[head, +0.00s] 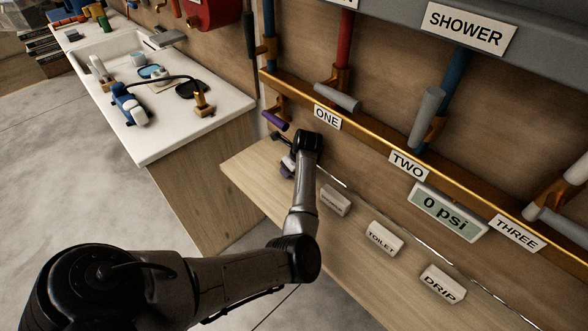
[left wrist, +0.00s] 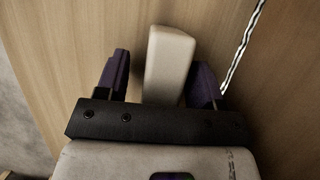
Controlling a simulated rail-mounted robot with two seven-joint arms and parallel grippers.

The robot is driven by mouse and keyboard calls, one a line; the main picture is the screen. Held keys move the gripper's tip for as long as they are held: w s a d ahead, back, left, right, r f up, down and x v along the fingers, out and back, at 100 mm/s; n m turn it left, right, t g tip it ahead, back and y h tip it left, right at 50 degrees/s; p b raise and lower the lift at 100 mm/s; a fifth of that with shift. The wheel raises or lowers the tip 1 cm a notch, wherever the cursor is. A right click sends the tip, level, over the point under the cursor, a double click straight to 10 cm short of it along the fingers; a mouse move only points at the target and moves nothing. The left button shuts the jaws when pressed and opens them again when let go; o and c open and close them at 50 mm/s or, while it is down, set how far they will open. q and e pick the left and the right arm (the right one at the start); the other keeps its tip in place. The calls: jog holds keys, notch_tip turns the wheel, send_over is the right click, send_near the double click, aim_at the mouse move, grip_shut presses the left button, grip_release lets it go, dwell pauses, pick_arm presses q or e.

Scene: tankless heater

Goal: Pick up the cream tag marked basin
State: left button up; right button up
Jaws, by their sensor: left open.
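A cream tag (left wrist: 168,62) stands between the two purple fingers of my left gripper (left wrist: 160,78) in the left wrist view. The fingers are open, one on each side, with a gap on the left. No writing shows on it from here, so I cannot read whether it says basin. In the head view my left gripper (head: 288,166) is low over the left end of the wooden shelf and hides what is between its fingers. Another cream tag (head: 335,201) lies just right of it, its writing too small to read. My right gripper is not in view.
Behind are the pipe wall, a brass rail (head: 380,143) and a 0 psi display (head: 446,212). A white sink counter (head: 185,125) is at the left.

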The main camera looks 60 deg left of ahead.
pick_arm(q)
jog(key=shift+f, duration=0.1)
grip_shut()
dwell(0.4)
jog(key=shift+r+p, duration=0.3)
jog(key=shift+r, duration=0.2)
notch_tip(320, 180, up, 4)
jog(key=shift+f+p, duration=0.25)
jog(key=shift+p, duration=0.4)
jog(key=s+d+p, duration=0.1)
jog(key=s+d, duration=0.1)
jog(key=s, duration=0.6)
jog(key=s+d+p, duration=0.2)
jog(key=s, duration=0.7)
jog(key=shift+s+f, duration=0.3)
jog(key=shift+f, duration=0.05)
